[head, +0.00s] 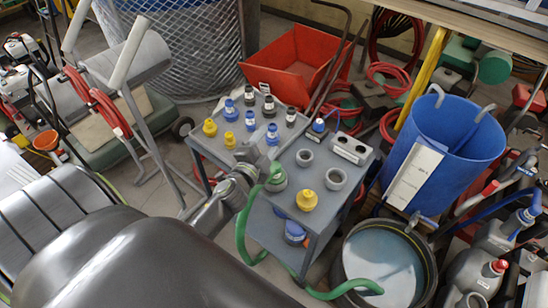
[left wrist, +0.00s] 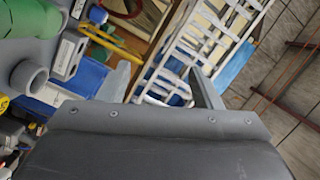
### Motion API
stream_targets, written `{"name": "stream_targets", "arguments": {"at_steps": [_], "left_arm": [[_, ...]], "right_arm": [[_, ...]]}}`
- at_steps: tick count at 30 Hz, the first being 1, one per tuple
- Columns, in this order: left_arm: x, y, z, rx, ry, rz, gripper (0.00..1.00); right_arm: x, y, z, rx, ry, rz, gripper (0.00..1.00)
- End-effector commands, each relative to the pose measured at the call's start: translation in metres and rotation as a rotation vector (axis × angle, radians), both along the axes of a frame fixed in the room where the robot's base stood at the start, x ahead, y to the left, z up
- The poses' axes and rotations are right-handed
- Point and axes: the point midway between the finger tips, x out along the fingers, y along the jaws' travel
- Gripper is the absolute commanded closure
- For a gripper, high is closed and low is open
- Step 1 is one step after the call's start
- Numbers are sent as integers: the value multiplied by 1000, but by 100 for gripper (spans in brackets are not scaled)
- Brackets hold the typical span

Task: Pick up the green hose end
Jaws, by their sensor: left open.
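A green hose (head: 241,232) rises beside the grey cart (head: 255,218). Its upper part curves over the cart top to a grey-green fitting (head: 276,180). Its other end (head: 372,287) lies over the round tub (head: 385,262) of pale liquid at the lower right. My left gripper (head: 246,176) is open at the cart's left edge, close to the upper part of the hose; I cannot tell whether it touches. In the left wrist view, a thick green piece (left wrist: 20,30) shows at the upper left. My right gripper is not in view.
Yellow and blue fittings, including a yellow one (head: 306,200), and grey cups (head: 336,179) stand on the cart. A grey block with holes (head: 351,148) is at its back right. A blue bin (head: 440,145) stands to the right. A red barrow (head: 297,62) is behind.

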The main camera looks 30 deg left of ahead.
Motion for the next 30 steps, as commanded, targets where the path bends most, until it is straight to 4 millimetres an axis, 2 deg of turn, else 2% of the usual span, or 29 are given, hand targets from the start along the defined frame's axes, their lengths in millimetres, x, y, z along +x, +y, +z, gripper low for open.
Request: {"name": "stream_targets", "arguments": {"at_steps": [1, 3, 7, 11, 13, 16, 20, 23, 27, 30], "left_arm": [[13, -12, 19, 83, -53, -71, 41], [27, -32, 41, 214, -123, -184, 41], [46, -78, 70, 488, -228, -419, 41], [54, -120, 77, 764, -279, -668, 41], [57, -137, 72, 912, -281, -802, 41], [58, -151, 58, 1114, -248, -993, 41], [57, -148, 35, 1354, -139, -1237, 41], [56, -131, 19, 1510, -1, -1415, 41], [52, -89, 8, 1667, 263, -1634, 41], [47, -56, 11, 1719, 470, -1751, 41]], "right_arm": [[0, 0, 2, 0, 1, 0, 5], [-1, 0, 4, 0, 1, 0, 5], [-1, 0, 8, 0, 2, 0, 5], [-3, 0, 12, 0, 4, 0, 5], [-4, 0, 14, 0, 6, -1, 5], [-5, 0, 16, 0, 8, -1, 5], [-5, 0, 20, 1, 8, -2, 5], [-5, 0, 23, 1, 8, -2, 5], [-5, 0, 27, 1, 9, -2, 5], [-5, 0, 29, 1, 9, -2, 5]]}}
